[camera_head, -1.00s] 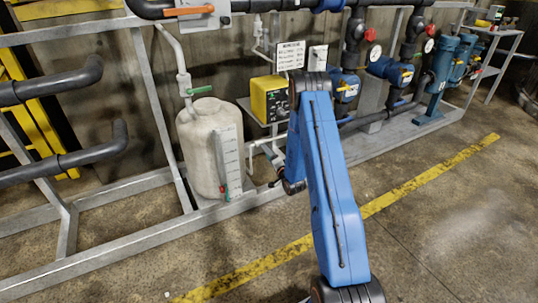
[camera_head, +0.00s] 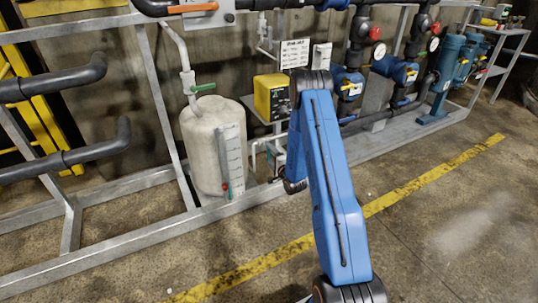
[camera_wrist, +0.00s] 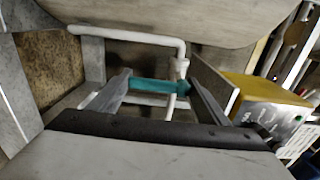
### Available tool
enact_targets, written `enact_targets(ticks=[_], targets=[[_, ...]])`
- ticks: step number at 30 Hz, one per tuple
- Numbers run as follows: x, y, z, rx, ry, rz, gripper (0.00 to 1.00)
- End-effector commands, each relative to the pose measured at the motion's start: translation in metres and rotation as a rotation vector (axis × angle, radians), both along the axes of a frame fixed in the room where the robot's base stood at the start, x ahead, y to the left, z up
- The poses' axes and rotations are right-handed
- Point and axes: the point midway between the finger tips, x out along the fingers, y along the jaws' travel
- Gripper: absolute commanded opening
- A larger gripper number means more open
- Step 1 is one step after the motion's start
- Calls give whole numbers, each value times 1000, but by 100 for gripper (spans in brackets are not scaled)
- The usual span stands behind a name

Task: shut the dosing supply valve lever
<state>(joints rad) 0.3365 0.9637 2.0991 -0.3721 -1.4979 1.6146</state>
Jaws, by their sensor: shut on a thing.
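In the wrist view, a teal lever (camera_wrist: 160,86) lies crosswise between the two fingers of my gripper (camera_wrist: 158,84). My gripper is shut on it, with a finger at each end. The lever sits beside a white pipe (camera_wrist: 181,68) that bends down from a horizontal run. In the head view, my blue arm covers the area around this lever, and I cannot make the lever out there.
A pale tank (camera_head: 213,148) with a green lever (camera_head: 203,87) above it stands left of my arm. A yellow dosing unit (camera_head: 271,97) is just behind the arm. A grey frame rail (camera_head: 130,229) runs along the front. The floor at right is open.

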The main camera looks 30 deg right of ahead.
Motion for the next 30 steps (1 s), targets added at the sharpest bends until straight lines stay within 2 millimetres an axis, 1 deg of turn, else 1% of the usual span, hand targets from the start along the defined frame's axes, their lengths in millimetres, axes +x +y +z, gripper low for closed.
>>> enact_targets(ticks=[4,5,6,7,16,20,23,30], targets=[[-1,-1,-2,3,4,-3,30],[-1,-1,-2,3,4,-3,75],[-1,-1,-2,2,3,-3,84],[-1,-1,-2,2,3,-2,89],[-1,-1,-1,1,1,-1,89],[-9,-1,-1,1,1,-1,89],[-23,-2,-1,1,3,-2,89],[-70,-4,-1,2,4,-3,89]])
